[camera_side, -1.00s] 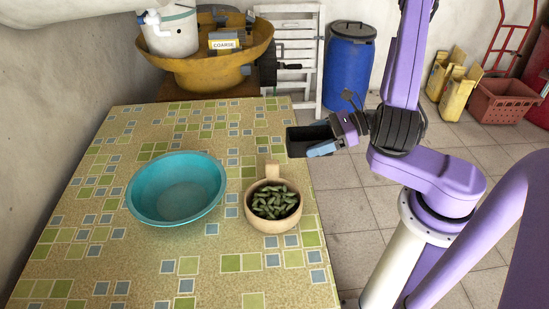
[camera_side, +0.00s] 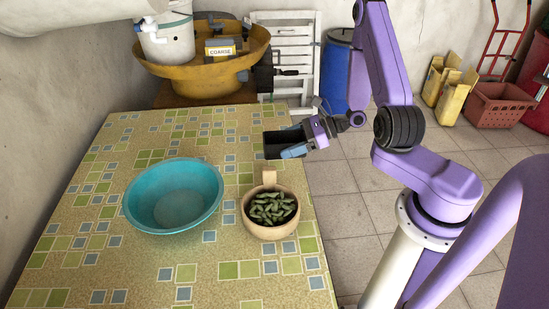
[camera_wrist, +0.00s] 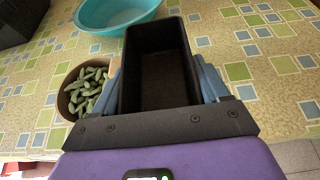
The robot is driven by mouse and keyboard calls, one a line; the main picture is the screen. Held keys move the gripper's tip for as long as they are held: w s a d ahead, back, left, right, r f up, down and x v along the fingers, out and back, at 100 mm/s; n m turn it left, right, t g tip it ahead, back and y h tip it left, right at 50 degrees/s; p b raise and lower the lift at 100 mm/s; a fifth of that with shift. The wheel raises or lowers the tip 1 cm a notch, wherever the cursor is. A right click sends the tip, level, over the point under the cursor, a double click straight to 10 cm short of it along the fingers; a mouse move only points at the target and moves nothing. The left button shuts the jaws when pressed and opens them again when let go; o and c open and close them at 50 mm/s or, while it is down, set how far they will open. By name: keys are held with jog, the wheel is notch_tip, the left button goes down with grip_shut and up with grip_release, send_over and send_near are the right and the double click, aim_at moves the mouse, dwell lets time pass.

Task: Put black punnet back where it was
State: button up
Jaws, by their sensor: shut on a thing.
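The black punnet (camera_side: 285,143) is an empty, open-topped rectangular box. My gripper (camera_side: 303,148) is shut on it, and in the side view holds it near the table's right edge, beyond the wooden bowl. In the wrist view the punnet (camera_wrist: 158,72) sits upright between the two blue-grey fingers of my gripper (camera_wrist: 160,85). Whether the punnet touches the table cannot be told.
A wooden bowl (camera_side: 270,231) with a handle holds several green pods. A teal basin (camera_side: 173,225) stands left of it on the tiled table (camera_side: 110,265). A dark object (camera_wrist: 20,22) shows at the wrist view's top left. The table's far middle is clear.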

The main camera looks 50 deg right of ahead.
jog(key=w+f, duration=0.3)
jog(key=f, duration=0.1)
jog(key=w+f, duration=0.2)
jog(key=shift+w+d+f, duration=0.1)
jog(key=shift+w+d, duration=0.25)
jog(key=shift+f, duration=1.55)
jog(key=shift+f, duration=0.1)
jog(key=o, duration=1.1)
jog(key=shift+c, duration=0.2)
